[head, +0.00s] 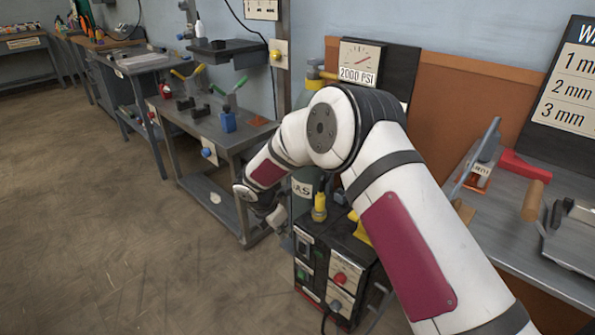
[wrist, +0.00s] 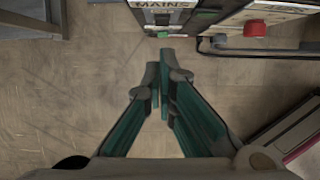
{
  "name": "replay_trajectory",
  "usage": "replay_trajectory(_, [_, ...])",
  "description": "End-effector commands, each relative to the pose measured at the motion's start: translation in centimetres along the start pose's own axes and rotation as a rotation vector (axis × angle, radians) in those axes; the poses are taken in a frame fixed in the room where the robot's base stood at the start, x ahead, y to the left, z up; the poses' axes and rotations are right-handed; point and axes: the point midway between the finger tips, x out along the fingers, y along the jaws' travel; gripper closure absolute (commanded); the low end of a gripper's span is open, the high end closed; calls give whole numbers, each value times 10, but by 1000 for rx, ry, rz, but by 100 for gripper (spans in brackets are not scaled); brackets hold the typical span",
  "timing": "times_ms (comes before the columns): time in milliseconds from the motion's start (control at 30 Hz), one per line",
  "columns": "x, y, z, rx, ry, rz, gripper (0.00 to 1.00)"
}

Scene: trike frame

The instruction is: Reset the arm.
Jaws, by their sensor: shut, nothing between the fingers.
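My arm reaches across the middle of the head view, bent at the elbow, with its forearm slanting down and to the left. My gripper (head: 278,218) hangs low beside the workbench, partly hidden by the bench and my arm. In the wrist view my gripper (wrist: 162,68) is shut, its two green-sided fingers meeting at the tips with nothing between them. The fingers point toward the dark machine's front panel, and floor shows beneath them.
A black machine (head: 338,258) with a red button stands close to the right of my gripper. Its panel, marked MAINS (wrist: 165,5), shows in the wrist view. A grey workbench (head: 225,142) stands behind my forearm. Open floor (head: 110,220) lies to the left.

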Motion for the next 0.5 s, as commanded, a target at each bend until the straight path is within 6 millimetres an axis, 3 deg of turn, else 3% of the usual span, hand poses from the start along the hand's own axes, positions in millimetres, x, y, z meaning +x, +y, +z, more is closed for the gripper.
replay_trajectory(167, [-21, -10, 19, 68, -10, -7, 100])
replay_trajectory(267, [-53, -29, 45, 181, -24, -24, 100])
replay_trajectory(500, [-146, -110, 106, 553, -58, -84, 100])
